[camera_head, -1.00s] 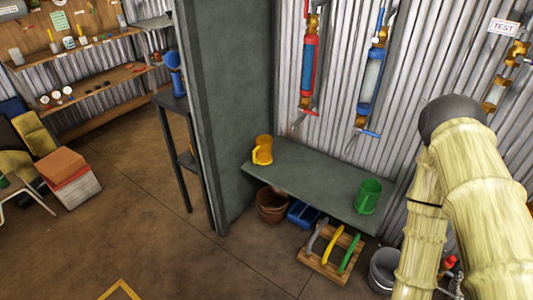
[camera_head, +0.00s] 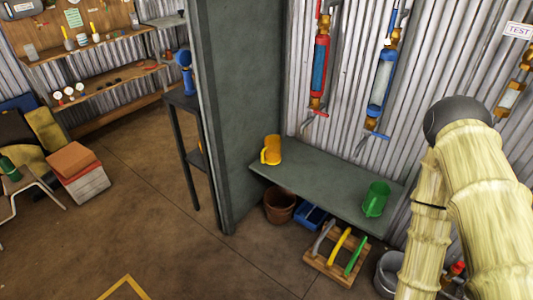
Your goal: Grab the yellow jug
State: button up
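The yellow jug (camera_head: 271,150) stands upright on the left part of a grey-green bench (camera_head: 325,180), close to the dark partition. Its handle appears on its left side. A green jug (camera_head: 375,199) stands on the right part of the same bench. My arm, in a pale yellowish cover, fills the right side of the view. My gripper is not in view, so I cannot see its fingers. Nothing touches the yellow jug.
A dark partition (camera_head: 240,110) rises left of the bench. Under the bench are a brown bucket (camera_head: 279,206), a blue bin (camera_head: 311,216) and a wooden rack (camera_head: 336,256) with coloured handles. A grey bucket (camera_head: 389,272) stands by my arm. Floor in front is clear.

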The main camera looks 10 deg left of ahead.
aim_at(271, 150)
jog(key=u, duration=3.7)
jog(key=k, duration=2.2)
jog(key=z, duration=1.65)
jog(key=i, duration=1.7)
jog(key=z, duration=0.05)
